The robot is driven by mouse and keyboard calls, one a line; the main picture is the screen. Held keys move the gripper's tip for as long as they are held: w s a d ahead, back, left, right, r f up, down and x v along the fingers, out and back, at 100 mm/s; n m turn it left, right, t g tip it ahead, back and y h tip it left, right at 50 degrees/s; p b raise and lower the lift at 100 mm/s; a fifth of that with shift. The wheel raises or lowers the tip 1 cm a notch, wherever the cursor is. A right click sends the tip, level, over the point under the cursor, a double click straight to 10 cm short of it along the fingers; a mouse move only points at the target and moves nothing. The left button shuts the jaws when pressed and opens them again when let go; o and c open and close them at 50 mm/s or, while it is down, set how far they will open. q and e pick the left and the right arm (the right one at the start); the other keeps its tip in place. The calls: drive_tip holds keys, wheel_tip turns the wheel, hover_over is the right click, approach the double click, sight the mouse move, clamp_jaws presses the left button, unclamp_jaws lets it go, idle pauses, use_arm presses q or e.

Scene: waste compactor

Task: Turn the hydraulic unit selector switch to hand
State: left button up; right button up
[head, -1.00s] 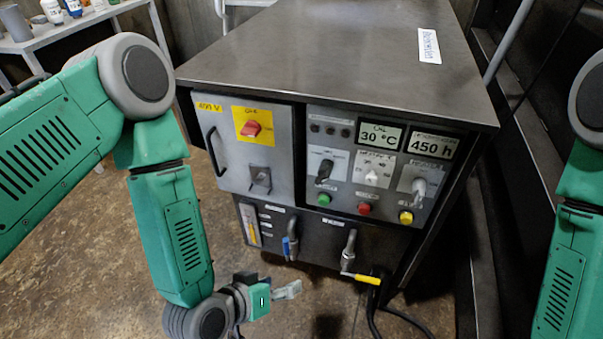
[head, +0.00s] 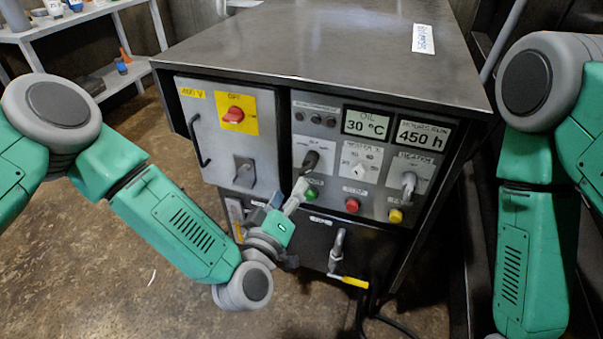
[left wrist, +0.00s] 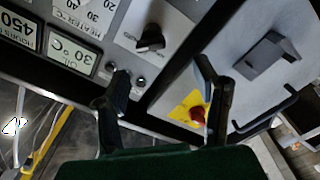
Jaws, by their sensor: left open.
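The hydraulic unit selector switch appears to be the black knob (head: 311,161) on a white plate, at the left of the grey control panel (head: 345,185); its lettering is too small to read. The knob also shows in the left wrist view (left wrist: 150,38), beyond the gap between my fingers. My left gripper (head: 288,193) is open and empty, just below the knob and close to the green button (head: 312,193). Its two dark fingers show apart in the left wrist view (left wrist: 165,88). My right arm is at the right edge; its gripper is out of view.
A red rotary switch (head: 233,114) on a yellow plate and a grey latch (head: 244,172) are on the cabinet door to the left. A white dial (head: 359,167), a grey switch (head: 408,186), red (head: 352,205) and yellow (head: 395,215) buttons lie to the right.

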sight(307, 171)
use_arm(q)
drive_tip(key=w+d, duration=0.1)
drive_tip(key=w, duration=0.1)
drive_tip(key=w+d+b, duration=0.1)
drive_tip(key=w+d, duration=0.1)
drive_tip(key=w+d+b, duration=0.1)
drive_tip(key=w, duration=0.1)
drive_tip(key=shift+w+d, duration=0.3)
drive_tip(key=shift+w, duration=0.05)
drive_tip(key=shift+w+a, duration=0.1)
drive_tip(key=shift+w, duration=0.15)
drive_tip(key=shift+w+a, duration=0.1)
drive_tip(key=shift+a, duration=0.55)
drive_tip(key=shift+d, duration=0.15)
drive_tip(key=c, duration=0.8)
drive_tip(key=shift+d, duration=0.2)
drive_tip(key=c, duration=0.4)
drive_tip(key=shift+d, duration=0.15)
drive_tip(key=shift+f, duration=0.1)
use_arm(e)
drive_tip(key=f, duration=0.1)
drive_tip(key=d+f, duration=0.1)
drive_tip(key=shift+f, duration=0.3)
drive_tip(key=shift+a, duration=0.1)
